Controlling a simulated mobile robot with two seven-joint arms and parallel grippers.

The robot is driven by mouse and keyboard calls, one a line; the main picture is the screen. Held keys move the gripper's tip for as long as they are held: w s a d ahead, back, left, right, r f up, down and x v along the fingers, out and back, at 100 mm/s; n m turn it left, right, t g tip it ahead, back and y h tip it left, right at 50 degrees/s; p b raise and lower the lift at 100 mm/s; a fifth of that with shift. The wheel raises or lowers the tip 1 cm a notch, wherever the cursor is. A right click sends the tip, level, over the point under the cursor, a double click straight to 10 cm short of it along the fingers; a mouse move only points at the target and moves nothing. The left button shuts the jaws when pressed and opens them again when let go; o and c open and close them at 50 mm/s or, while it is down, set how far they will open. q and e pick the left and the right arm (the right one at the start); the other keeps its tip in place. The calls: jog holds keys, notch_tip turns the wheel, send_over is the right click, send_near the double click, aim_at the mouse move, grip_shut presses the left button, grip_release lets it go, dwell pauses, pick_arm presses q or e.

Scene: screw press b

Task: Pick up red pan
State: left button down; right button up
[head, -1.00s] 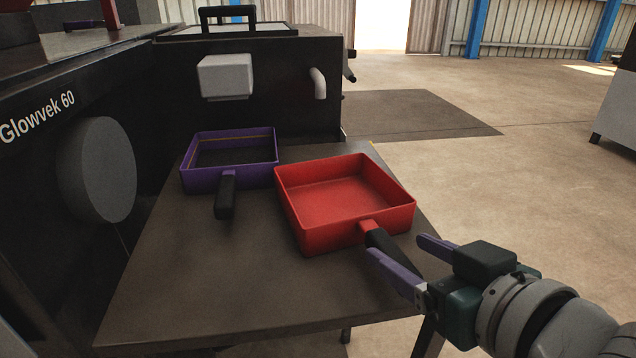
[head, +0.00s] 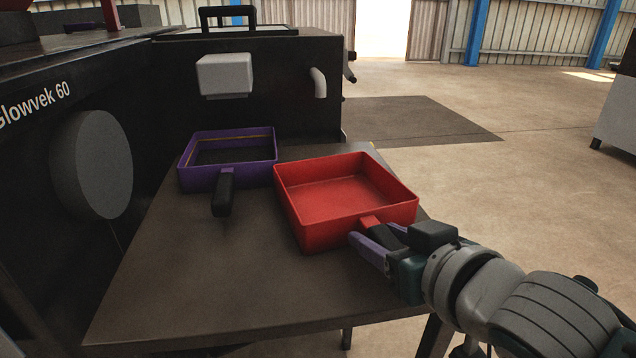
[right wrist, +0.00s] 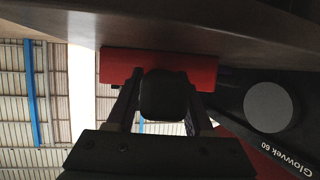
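The red pan (head: 345,195) is a square, shallow pan standing flat on the dark table, its red stub and black handle pointing toward the lower right. My right gripper (head: 382,240) is at that handle, with one purple finger on its near side; the far finger is mostly hidden. In the right wrist view, the black handle (right wrist: 165,95) lies between the two fingers, with narrow gaps beside it, and the red pan wall (right wrist: 118,66) is just beyond. The gripper looks open around the handle. My left gripper is not in view.
A purple pan (head: 228,178) with a black handle stands left of the red pan. The dark table (head: 210,275) is bare in front. A black machine (head: 270,90) stands behind, and another with a grey disc (head: 92,165) is at left. Open floor lies right.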

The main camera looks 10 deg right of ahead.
grip_shut()
jog(key=shift+r, duration=0.1)
dwell(1.0)
